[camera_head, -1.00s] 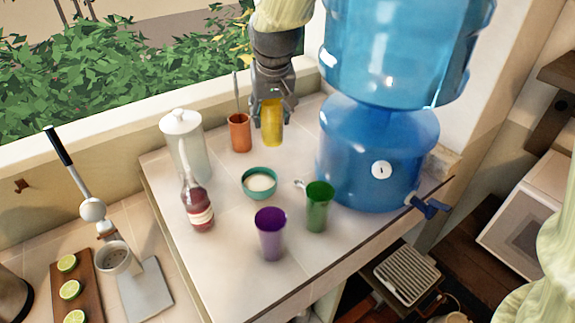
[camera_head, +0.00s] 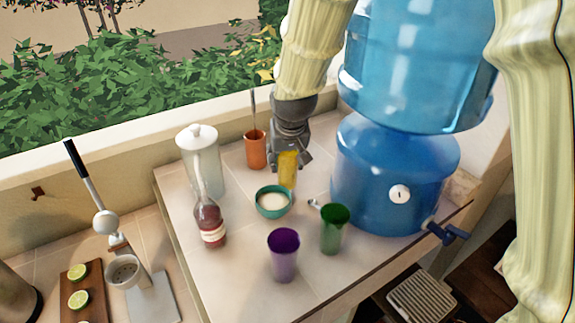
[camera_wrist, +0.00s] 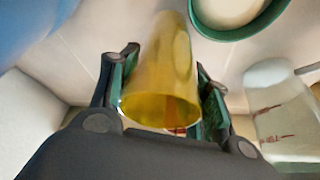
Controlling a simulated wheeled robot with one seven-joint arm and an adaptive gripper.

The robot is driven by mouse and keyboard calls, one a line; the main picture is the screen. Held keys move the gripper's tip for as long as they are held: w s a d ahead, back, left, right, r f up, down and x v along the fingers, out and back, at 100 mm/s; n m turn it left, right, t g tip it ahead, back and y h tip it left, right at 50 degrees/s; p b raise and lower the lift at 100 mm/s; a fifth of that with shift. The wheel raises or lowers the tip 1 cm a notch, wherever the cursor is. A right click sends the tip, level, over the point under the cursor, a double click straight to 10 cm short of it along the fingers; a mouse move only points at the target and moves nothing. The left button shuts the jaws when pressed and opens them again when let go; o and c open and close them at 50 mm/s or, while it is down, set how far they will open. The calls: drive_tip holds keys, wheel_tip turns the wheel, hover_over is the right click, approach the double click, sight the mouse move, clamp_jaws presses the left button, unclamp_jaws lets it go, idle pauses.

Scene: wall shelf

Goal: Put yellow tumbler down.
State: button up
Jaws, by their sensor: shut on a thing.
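The yellow tumbler (camera_head: 288,171) is between the fingers of my gripper (camera_head: 290,165), behind the teal bowl on the shelf top. In the wrist view the tumbler (camera_wrist: 163,75) sits between the two green-padded fingers of my gripper (camera_wrist: 165,95), with its open rim toward the camera. My gripper is shut on it. In the head view its lower end is partly behind the bowl's rim, and I cannot tell whether its base touches the surface.
The teal bowl (camera_head: 273,212) is close in front of the tumbler. An orange cup (camera_head: 255,152) stands to the left, a blue water dispenser (camera_head: 385,180) to the right. Purple (camera_head: 284,255) and green (camera_head: 334,230) tumblers, a bottle (camera_head: 209,222) and a white canister (camera_head: 203,165) stand nearby.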

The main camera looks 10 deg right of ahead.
sight(287, 168)
drive_tip(key=shift+f+p, duration=0.3)
drive_tip(key=shift+f, duration=1.1)
drive_tip(key=shift+f, duration=0.1)
drive_tip(key=o, duration=1.2)
